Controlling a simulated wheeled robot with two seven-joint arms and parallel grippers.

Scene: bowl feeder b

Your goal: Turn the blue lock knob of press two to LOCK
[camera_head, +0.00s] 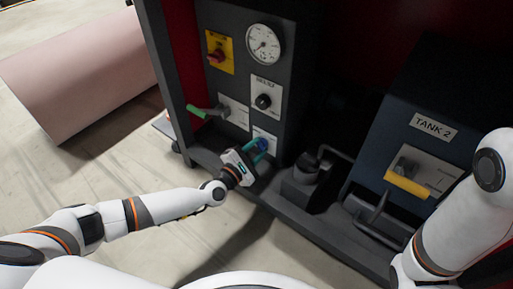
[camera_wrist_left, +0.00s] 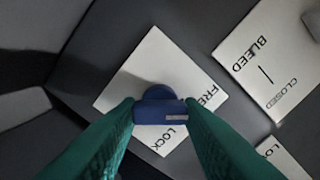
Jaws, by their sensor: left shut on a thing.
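The blue lock knob (camera_wrist_left: 160,108) sits on a white plate (camera_wrist_left: 124,76) on the dark panel, with FREE, partly covered, and LOCK printed on it. In the left wrist view my left gripper (camera_wrist_left: 161,113) has its two green fingers on either side of the knob, shut on it. In the head view the left gripper (camera_head: 256,152) reaches the low part of the panel, and only a bit of blue shows between the fingers. The knob's exact setting is hard to tell. My right arm is at the right edge; its gripper is out of view.
Above the knob are a black knob (camera_head: 263,101), a gauge (camera_head: 264,44) and a red switch on a yellow plate (camera_head: 219,52). A green-handled lever (camera_head: 198,111) is to the left. A TANK 2 box (camera_head: 420,110) with a yellow handle (camera_head: 407,184) stands right. A pink roll (camera_head: 80,75) lies left.

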